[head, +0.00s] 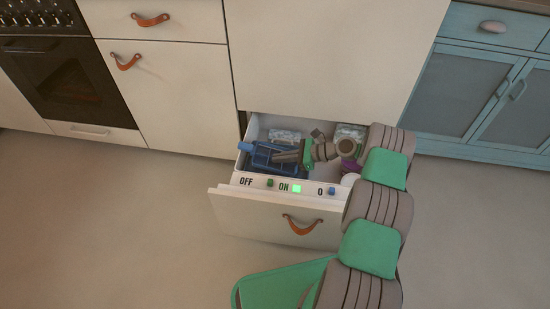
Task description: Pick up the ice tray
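The blue ice tray (257,159) lies at the left of the open white drawer (225,206), with a lighter blue end at its upper left. My gripper (279,157) reaches into the drawer from the right, and its grey fingers are over or against the tray's right part. The gripper and its shadowed fingers hide some of the tray. I cannot tell whether the fingers are apart or closed on it.
Clear-wrapped items (285,136) lie at the drawer's back, with another whitish packet (350,132) at back right. A purple item (350,165) is at the right, partly behind my arm. The drawer front has a leather pull (302,225). Open floor lies left.

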